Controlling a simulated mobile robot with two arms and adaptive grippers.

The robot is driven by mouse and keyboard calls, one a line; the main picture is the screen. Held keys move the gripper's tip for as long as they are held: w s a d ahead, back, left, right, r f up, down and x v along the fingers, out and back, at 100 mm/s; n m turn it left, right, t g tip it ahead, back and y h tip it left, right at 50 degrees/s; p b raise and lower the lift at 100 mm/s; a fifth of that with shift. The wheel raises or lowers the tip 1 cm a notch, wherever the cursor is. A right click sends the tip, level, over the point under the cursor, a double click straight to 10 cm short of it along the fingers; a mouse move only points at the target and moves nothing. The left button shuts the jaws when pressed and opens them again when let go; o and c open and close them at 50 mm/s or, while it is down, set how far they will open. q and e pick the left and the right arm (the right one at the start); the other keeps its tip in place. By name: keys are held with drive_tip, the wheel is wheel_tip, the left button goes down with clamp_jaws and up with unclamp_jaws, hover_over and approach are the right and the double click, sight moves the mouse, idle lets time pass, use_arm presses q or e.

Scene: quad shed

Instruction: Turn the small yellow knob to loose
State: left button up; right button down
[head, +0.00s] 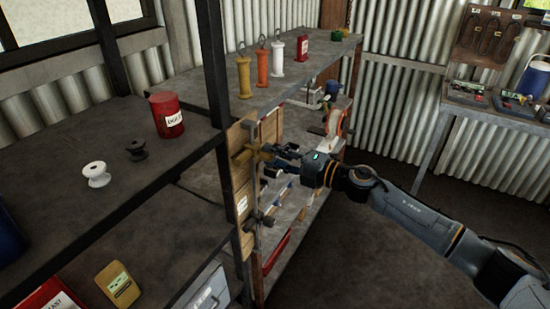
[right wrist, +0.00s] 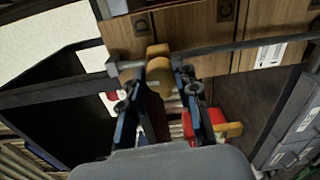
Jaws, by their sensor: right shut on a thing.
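The small yellow knob (head: 252,151) sits on a wooden board (head: 241,172) fixed to the front of the shelf rack. In the right wrist view the knob (right wrist: 158,72) shows between my fingers, in front of a grey bar and the board with letters such as C and D. My right gripper (head: 272,153) is shut on the knob, coming from the right. In the right wrist view its two fingers (right wrist: 160,82) stand on either side of the knob. The knob's exact turn angle is hard to tell. My left gripper is not in view.
The near shelf holds a red can (head: 166,115), a white spool (head: 96,174) and a black spool (head: 136,149). Yellow, orange and white handled cylinders (head: 262,67) stand on the far shelf. A dark knob (head: 260,217) sits lower on the post. The floor at right is clear.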

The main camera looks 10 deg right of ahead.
drive_tip(key=shift+n, duration=0.3)
drive_tip(key=c, duration=1)
unclamp_jaws()
drive_tip(key=v, duration=1.2)
drive_tip(key=shift+f, duration=0.1)
